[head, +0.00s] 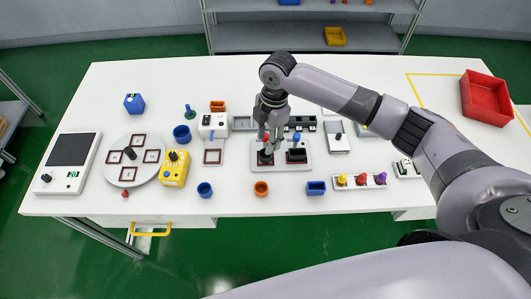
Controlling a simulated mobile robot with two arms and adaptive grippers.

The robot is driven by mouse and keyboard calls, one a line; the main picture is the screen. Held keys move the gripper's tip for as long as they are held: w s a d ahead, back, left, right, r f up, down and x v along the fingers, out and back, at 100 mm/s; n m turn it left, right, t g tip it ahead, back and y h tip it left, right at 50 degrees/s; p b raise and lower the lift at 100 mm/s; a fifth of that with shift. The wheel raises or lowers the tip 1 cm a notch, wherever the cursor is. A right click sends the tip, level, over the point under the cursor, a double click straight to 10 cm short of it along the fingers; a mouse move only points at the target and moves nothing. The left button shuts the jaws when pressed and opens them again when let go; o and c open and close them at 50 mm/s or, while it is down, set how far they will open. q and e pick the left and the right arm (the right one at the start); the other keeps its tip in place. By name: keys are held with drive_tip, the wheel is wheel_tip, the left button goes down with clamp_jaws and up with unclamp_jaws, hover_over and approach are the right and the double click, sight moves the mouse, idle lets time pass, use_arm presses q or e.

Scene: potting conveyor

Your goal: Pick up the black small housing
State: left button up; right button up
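A light grey plate (281,166) near the table's middle bears two small black pieces. The left black piece (265,159) is a dark block partly covered by my gripper. The right black piece (297,156) is wider and stands clear. I cannot tell for sure which of them is the black small housing. My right gripper (267,148) points down right at the left black piece. Its fingers are too small and dark to show whether they are open, or whether they touch the piece. My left gripper is out of view.
Around the plate stand an orange cup (261,188), a blue bin (316,188), a yellow box (174,169) and a rack of coloured knobs (361,181). A round turntable (121,168) is at left. A red crate (485,98) is at far right. The back table strip is mostly clear.

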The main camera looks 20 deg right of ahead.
sight(265, 156)
drive_tip(key=shift+a+f, duration=0.15)
drive_tip(key=shift+f, duration=0.5)
wheel_tip(265, 156, down, 4)
drive_tip(key=shift+f+p, duration=0.1)
drive_tip(key=shift+p, duration=1)
drive_tip(key=shift+a+f, duration=0.1)
drive_tip(key=shift+f, duration=0.5)
drive_tip(key=shift+c, duration=0.4)
drive_tip(key=c, duration=0.4)
drive_tip(key=shift+o, duration=0.2)
drive_tip(key=shift+r, duration=0.1)
